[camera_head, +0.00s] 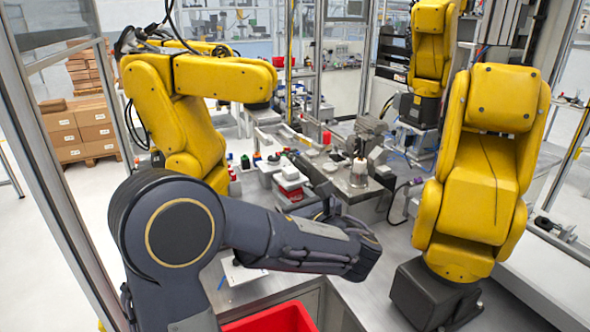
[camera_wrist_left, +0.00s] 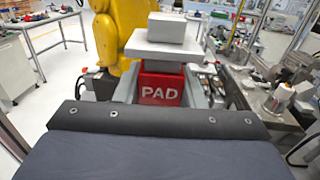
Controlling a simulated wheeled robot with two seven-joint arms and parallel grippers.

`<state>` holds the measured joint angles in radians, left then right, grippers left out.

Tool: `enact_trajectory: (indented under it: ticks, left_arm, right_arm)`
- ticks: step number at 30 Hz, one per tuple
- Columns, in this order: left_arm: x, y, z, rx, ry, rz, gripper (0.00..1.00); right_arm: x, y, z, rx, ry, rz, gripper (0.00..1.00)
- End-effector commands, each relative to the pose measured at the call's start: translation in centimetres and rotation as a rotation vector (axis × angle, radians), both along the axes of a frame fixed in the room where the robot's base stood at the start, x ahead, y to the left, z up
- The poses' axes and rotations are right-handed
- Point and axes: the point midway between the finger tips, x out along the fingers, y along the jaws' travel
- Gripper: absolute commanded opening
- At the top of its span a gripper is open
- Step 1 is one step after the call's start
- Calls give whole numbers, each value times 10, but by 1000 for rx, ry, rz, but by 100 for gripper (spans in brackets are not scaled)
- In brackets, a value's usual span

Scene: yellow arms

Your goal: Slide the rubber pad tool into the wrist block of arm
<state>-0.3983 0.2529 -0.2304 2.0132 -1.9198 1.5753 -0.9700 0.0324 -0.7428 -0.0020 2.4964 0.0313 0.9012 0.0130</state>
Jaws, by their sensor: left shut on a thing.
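The rubber pad tool (camera_wrist_left: 161,91) is a red block marked PAD with a pale plate and a smaller pale block on top. It sits between the grey fingers of my left gripper (camera_wrist_left: 160,100), which is shut on it. In the head view the tool (camera_head: 290,186) shows just beyond my forearm, which hides most of the gripper. The left yellow arm (camera_head: 205,75) reaches right, its wrist end (camera_head: 259,95) above and behind the tool, apart from it. In the wrist view the yellow arm (camera_wrist_left: 108,40) stands behind the tool. My right gripper is not in view.
Two more yellow arms stand at the right (camera_head: 485,180) and back right (camera_head: 432,50). A metal fixture (camera_head: 358,172) stands on the bench right of the tool. Small coloured items (camera_head: 245,162) sit left of it. A red bin (camera_head: 270,318) is at the front.

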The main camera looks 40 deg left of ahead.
Motion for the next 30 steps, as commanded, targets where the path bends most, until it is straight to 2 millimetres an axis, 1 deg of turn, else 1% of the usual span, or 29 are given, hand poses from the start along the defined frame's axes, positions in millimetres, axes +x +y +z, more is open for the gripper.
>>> enact_trajectory:
  ticks: [1, 3, 6, 9, 14, 24, 30]
  left_arm:
    - [5, -1, 18, -3, -11, -29, 0]
    - [11, -4, 34, -1, -7, -59, 0]
    - [15, -6, 49, 1, -2, -84, 0]
    - [18, -7, 56, 1, 1, -95, 0]
    - [22, 0, 57, 1, 3, -97, 0]
    - [37, 29, 57, 0, 2, -95, 0]
    - [42, 39, 57, 1, 3, -96, 0]
  right_arm:
    - [0, 0, 0, 0, 0, 0, 62]
    - [0, 0, 0, 0, 0, 0, 62]
    - [0, 0, 0, 0, 0, 0, 62]
    - [0, 0, 0, 0, 0, 0, 62]
    - [0, 0, -1, 0, 0, 0, 62]
    - [0, 0, -3, 0, 0, 0, 62]
    - [0, 0, -4, 0, 0, 0, 62]
